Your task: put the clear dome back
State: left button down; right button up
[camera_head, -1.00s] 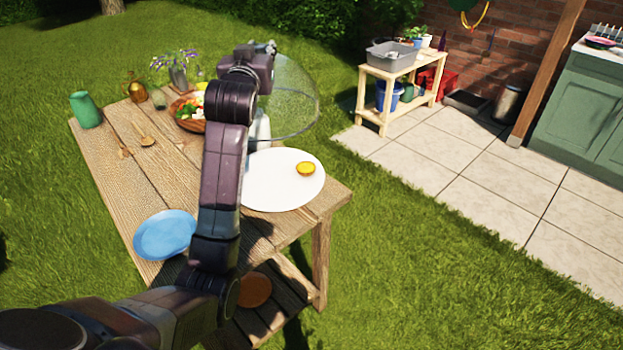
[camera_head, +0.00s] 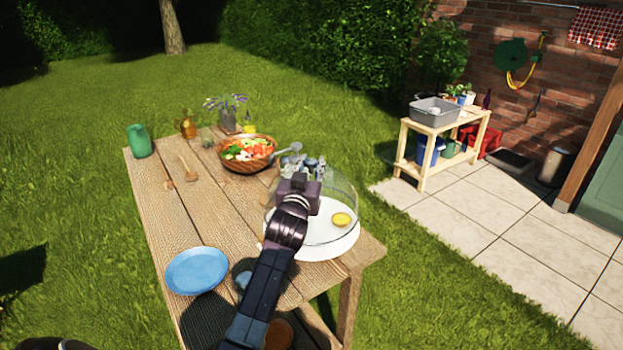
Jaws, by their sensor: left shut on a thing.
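The clear dome (camera_head: 345,192) is over the white plate (camera_head: 335,250) at the right end of the wooden table. A small round yellow piece of food (camera_head: 341,219) shows through its wall. I cannot tell whether the dome's rim touches the plate or hangs just above it. My left gripper (camera_head: 298,164) is shut on the dome at its top. My left wrist and forearm hide the plate's left part and some of the dome. My right gripper is not in view.
On the wooden table (camera_head: 160,205) stand a salad bowl (camera_head: 246,166), a green cup (camera_head: 139,141), a flower pot (camera_head: 228,120) and a brown jug (camera_head: 188,126). A blue plate (camera_head: 197,271) lies near the front. A potting bench (camera_head: 443,135) stands beyond, on paving.

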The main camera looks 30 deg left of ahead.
aim_at(312, 178)
pick_arm(q)
jog(key=shift+f, duration=2.05)
jog(key=c, duration=1.6)
grip_release()
jog(key=shift+d+f, duration=0.1)
jog(key=shift+f, duration=0.05)
jog(key=shift+s, duration=0.1)
jog(key=v, duration=0.6)
jog(key=b+v, duration=0.1)
jog(key=v, duration=0.5)
jog(key=shift+r, duration=0.2)
